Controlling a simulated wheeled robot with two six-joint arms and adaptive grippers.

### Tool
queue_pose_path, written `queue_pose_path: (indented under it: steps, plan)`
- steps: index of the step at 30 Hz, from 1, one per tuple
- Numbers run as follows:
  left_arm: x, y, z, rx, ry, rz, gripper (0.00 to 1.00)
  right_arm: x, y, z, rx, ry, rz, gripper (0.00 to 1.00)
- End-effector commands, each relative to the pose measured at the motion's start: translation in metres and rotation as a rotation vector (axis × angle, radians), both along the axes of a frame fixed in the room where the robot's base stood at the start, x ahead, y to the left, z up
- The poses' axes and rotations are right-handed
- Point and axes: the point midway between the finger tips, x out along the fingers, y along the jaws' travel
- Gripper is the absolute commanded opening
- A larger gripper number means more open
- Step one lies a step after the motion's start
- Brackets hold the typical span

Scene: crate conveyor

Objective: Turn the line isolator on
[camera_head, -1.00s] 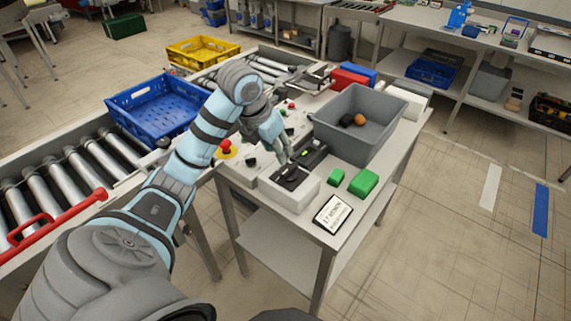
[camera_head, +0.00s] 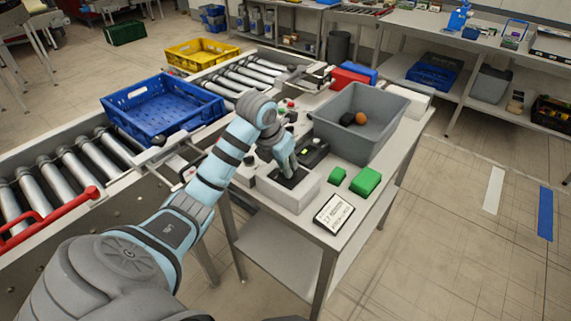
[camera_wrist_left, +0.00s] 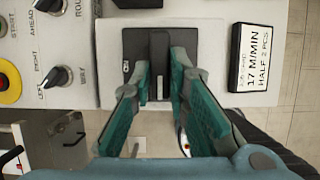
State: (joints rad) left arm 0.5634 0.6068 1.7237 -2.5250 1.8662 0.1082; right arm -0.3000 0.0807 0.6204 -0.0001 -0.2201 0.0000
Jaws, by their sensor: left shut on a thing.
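The line isolator is a pale box (camera_head: 300,197) with a dark face plate, at the near side of the control table. In the left wrist view its dark plate (camera_wrist_left: 130,48) carries an upright black handle (camera_wrist_left: 159,50). My left gripper (camera_head: 290,173) reaches down onto the isolator from above. In the left wrist view the teal fingers of this gripper (camera_wrist_left: 159,75) stand on both sides of the handle and are shut on it. The fingers hide part of the plate. My right gripper is not in view.
A grey bin (camera_head: 345,150) stands behind the isolator. Green blocks (camera_head: 367,181) and a sign card (camera_head: 334,213) lie to its right. Control knobs (camera_wrist_left: 56,76) sit to the left in the left wrist view. A blue crate (camera_head: 125,128) is on the roller conveyor.

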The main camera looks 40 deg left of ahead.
Motion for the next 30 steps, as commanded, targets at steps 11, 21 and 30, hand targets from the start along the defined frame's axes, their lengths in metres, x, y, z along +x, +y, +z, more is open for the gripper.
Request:
queue_pose_path:
  steps: [11, 21, 30]
  plan:
    - [-0.0005, -0.0001, -0.0012, -0.001, 0.003, -0.026, 0.00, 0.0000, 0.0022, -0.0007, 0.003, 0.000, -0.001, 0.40]
    - [-0.0004, 0.0024, -0.0015, -0.003, 0.004, -0.206, 0.00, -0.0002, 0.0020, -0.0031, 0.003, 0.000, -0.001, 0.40]
    - [0.0007, 0.0054, -0.0017, -0.004, 0.004, -0.482, 0.00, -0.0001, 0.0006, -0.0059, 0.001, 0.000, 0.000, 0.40]
